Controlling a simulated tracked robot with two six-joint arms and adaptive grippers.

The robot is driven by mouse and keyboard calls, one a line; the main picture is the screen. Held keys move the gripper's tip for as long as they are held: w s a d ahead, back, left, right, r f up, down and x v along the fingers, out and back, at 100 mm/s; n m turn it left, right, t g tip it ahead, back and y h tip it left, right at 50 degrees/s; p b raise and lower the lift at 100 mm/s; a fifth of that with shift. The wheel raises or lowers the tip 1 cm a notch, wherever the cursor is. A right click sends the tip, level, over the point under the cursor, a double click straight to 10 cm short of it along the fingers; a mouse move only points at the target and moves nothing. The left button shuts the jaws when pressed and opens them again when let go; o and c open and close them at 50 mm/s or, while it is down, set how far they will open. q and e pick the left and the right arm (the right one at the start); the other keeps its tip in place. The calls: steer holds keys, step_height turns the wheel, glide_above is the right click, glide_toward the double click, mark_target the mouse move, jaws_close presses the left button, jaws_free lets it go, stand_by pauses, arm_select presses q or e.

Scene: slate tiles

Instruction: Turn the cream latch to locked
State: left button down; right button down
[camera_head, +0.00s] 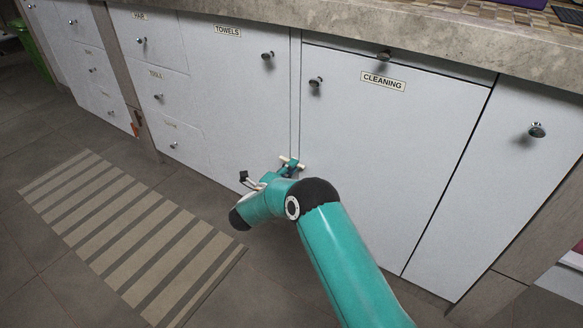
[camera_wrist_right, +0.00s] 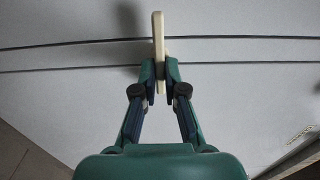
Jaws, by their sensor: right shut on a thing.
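The cream latch (camera_head: 291,162) is a small bar at the seam between the towels door (camera_head: 240,95) and the cleaning door (camera_head: 370,150), low on the cabinet front. In the right wrist view the latch (camera_wrist_right: 158,35) lies across the two dark seam lines, with one end sticking out beyond the fingertips. My right gripper (camera_wrist_right: 160,75) is shut on the latch, with one finger on each side of it. The fingers partly hide the latch in both views. In the head view the right gripper (camera_head: 284,168) is small, in front of the seam. My left gripper is not in view.
Knobs stick out of the doors, such as one on the cleaning door (camera_head: 316,82) and one at the right (camera_head: 537,130). A stone countertop (camera_head: 440,40) overhangs above. A striped rug (camera_head: 130,230) lies on the tiled floor, left of my arm.

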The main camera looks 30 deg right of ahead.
steer(key=shift+s+f, duration=0.1)
steer(key=shift+f, duration=0.2)
steer(key=c, duration=1.4)
jaws_free()
steer(key=shift+c, duration=0.2)
steer(key=shift+o, duration=1)
steer(key=shift+r, duration=0.15)
steer(key=shift+a, duration=0.1)
steer(key=v, duration=1.1)
steer(key=shift+a, duration=0.4)
steer(key=shift+s, duration=0.1)
